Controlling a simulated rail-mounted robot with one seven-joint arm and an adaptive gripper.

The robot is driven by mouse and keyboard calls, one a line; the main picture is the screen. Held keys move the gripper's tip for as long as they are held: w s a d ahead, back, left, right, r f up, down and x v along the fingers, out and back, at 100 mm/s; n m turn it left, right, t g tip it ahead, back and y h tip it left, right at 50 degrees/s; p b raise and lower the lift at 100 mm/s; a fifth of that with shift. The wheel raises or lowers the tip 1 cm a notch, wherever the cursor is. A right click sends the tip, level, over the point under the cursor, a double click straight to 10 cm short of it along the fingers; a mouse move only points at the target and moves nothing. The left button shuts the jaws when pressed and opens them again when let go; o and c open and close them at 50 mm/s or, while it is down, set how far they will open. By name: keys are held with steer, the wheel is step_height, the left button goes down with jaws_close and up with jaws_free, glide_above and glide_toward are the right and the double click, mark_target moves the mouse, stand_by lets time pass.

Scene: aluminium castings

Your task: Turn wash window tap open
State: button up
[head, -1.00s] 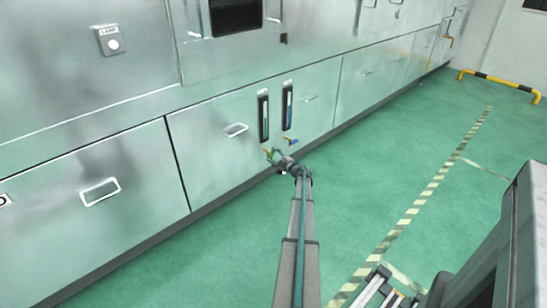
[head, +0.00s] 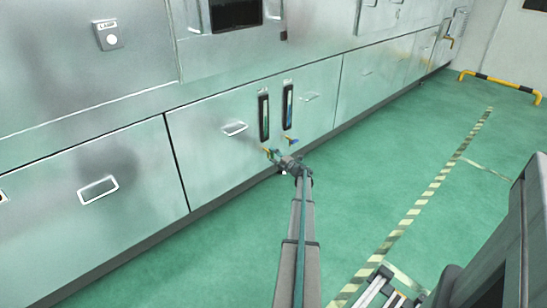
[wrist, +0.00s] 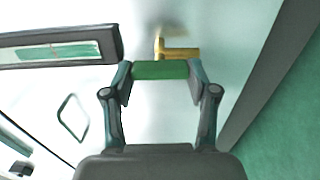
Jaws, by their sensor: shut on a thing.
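A small brass tap (wrist: 180,54) with a green handle (wrist: 160,70) sticks out of the pale metal panel in the wrist view. My gripper (wrist: 160,76) is shut on the green handle, with one finger at each end of it. In the head view my gripper (head: 284,162) is at the low front of the cabinet, at the tap (head: 268,152), and partly hides it. A second tap with a blue handle (head: 291,140) sits just up and to the right, apart from my gripper.
Two upright sight gauges, one green (head: 264,118) and one blue (head: 288,107), are on the panel above the taps. A drawer-style handle (head: 235,129) is to their left. The green floor (head: 400,170) is clear, with a striped line and a yellow-black rail (head: 500,83) at the back.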

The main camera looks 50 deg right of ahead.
steer(key=o, duration=1.2)
steer(key=shift+c, duration=0.2)
steer(key=shift+s, duration=0.1)
steer(key=s+a, duration=0.2)
steer(key=s, duration=0.9)
steer(key=shift+s, duration=0.35)
